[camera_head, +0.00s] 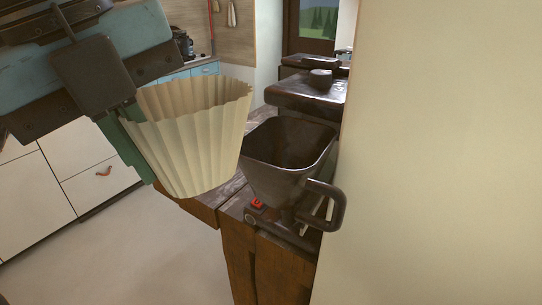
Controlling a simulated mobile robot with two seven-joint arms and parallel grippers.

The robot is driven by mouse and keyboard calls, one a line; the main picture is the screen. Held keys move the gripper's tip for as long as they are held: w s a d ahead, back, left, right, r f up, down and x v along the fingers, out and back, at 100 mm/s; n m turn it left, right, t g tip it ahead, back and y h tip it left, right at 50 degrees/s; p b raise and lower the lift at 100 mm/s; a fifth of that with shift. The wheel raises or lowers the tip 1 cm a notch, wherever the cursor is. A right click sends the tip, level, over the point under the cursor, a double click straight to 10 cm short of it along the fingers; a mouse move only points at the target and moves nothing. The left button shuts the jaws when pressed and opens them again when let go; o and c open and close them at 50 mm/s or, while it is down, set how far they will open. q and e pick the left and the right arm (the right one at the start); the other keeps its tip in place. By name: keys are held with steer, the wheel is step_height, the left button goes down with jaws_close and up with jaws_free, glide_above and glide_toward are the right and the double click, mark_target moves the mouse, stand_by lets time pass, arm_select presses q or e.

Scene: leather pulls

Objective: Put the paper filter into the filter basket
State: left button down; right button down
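The paper filter (203,140) is a cream, pleated cup with its wide mouth up, slightly tilted. My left gripper (136,145) comes in from the upper left and is shut on the filter's left side; its far finger is partly hidden by the paper. The filter basket (285,165) is a dark, open-topped, funnel-shaped holder with a looped handle on its right. The filter is held to the left of the basket, and its right edge overlaps the basket's left rim in the picture. The basket's bottom is not visible. My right gripper is not in view.
The basket is on a dark wooden counter (228,212) with a small red part (257,203) below it. A dark brown slab-like surface (305,95) lies behind. A pale wall or panel (440,150) closes off the right. White drawers (90,165) stand at left, with bare floor in front.

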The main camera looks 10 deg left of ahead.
arm_select(q)
steer(key=shift+w+d+f, duration=0.8)
steer(key=shift+w+d, duration=0.3)
steer(key=shift+w, duration=0.95)
steer(key=shift+w+d+f, duration=0.85)
steer(key=shift+w+d, duration=0.3)
steer(key=shift+w, duration=0.85)
steer(key=shift+w+d+f, duration=0.8)
steer(key=shift+w+d, duration=0.3)
steer(key=shift+w, duration=0.95)
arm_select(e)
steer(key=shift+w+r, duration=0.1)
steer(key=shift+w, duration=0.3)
arm_select(q)
steer(key=shift+f, duration=0.45)
steer(key=c, duration=2)
jaws_free()
steer(key=v, duration=1.3)
steer(key=shift+w+d, duration=0.1)
steer(key=shift+w, duration=0.05)
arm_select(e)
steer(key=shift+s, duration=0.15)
